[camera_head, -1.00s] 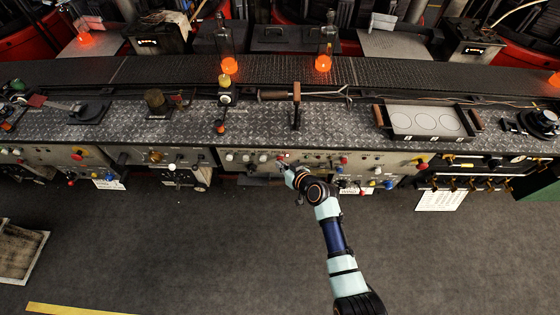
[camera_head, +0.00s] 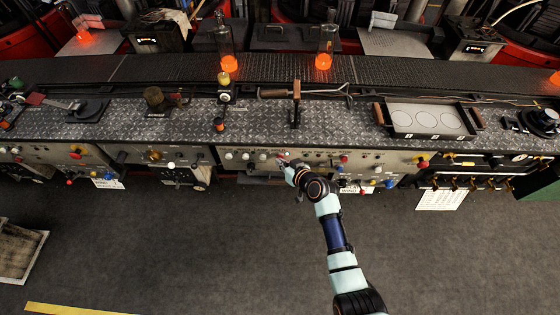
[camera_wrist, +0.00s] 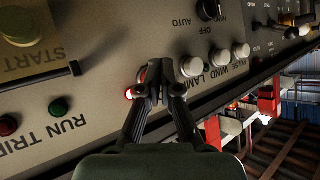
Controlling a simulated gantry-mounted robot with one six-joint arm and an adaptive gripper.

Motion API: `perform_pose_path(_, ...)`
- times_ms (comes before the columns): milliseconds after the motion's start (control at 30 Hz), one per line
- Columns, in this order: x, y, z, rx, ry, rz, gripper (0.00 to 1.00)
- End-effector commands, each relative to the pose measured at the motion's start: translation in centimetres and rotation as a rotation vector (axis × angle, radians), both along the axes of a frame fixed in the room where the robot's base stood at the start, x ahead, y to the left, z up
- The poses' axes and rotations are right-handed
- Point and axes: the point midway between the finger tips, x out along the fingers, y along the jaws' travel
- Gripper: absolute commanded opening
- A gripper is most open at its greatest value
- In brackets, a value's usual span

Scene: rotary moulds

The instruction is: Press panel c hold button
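A pale control panel (camera_head: 245,157) in the front of the bench carries a row of small buttons, and my gripper (camera_head: 284,161) is at its face. In the wrist view my gripper (camera_wrist: 159,72) has its two fingertips together, with nothing seen between them. White buttons (camera_wrist: 192,66) marked LAMP and WIND continue to the right. I cannot read a HOLD label; the fingers hide part of the row. Contact cannot be told.
A large START button (camera_wrist: 20,26) and a protruding black lever (camera_wrist: 75,68) are left of the fingers. RUN and TRIP lamps (camera_wrist: 59,107) are below. A black AUTO/OFF selector (camera_wrist: 209,9) is above right.

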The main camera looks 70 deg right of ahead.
Motion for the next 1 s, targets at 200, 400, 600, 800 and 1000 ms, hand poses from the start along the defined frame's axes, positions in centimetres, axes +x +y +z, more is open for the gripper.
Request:
perform_pose_path(200, -0.1, 0.2, 0.4, -0.006, -0.002, -0.004, 0.00)
perform_pose_path(400, -0.1, 0.3, 0.6, -0.007, -0.004, -0.003, 0.00)
perform_pose_path(600, -0.9, 2.5, 0.8, -0.005, -0.003, -0.002, 0.00)
perform_pose_path(800, -1.8, 4.8, 0.6, -0.002, -0.002, -0.001, 0.00)
perform_pose_path(1000, -2.2, 5.9, 0.4, -0.002, -0.002, -0.001, 0.00)
